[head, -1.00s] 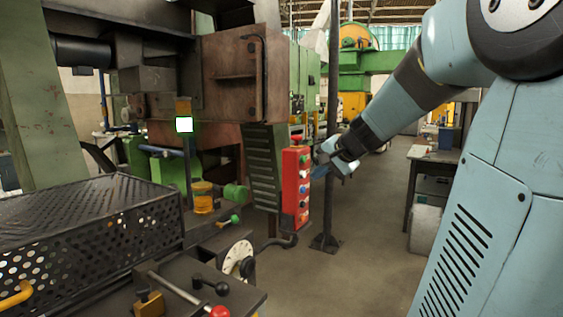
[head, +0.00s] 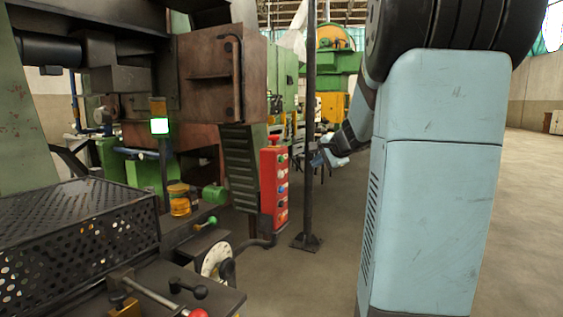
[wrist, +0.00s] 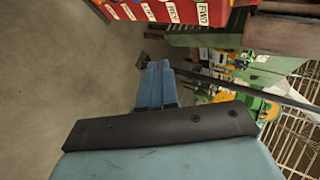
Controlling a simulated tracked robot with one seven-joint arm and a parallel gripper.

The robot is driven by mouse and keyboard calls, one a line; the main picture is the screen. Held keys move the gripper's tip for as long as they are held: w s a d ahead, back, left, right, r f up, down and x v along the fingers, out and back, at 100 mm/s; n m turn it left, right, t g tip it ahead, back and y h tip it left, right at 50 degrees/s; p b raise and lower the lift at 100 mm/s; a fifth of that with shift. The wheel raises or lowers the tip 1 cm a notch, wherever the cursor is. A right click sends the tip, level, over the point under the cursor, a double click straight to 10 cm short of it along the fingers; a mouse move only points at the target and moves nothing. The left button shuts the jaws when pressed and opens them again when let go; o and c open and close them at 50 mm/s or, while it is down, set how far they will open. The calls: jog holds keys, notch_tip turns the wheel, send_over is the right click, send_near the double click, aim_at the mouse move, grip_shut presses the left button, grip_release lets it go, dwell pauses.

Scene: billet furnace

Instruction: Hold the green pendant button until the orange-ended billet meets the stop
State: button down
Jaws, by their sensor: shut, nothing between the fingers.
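The red pendant box (head: 270,190) hangs upright in the head view, with a red knob on top and a column of coloured buttons. The green button (head: 283,158) is near the top and is uncovered. My gripper (head: 316,160) is shut and empty, to the right of the pendant with a gap between them. In the wrist view, its blue fingers (wrist: 155,70) are together, and the pendant's labelled side (wrist: 165,10) shows at the top, apart from them. I cannot make out the orange-ended billet or the stop.
A dark post (head: 310,130) stands close to my gripper. A lamp (head: 159,126) glows white-green on the machine. A perforated guard (head: 80,235) and a lever with a red knob (head: 198,313) are at the lower left. Open floor lies at the right.

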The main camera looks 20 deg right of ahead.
aim_at(281, 159)
jog(key=w+a, duration=0.5)
jog(key=w, duration=0.1)
jog(key=shift+w, duration=0.2)
jog(key=shift+w+a, duration=0.1)
dwell(2.1)
jog(key=shift+w+a, duration=0.15)
jog(key=shift+w, duration=0.1)
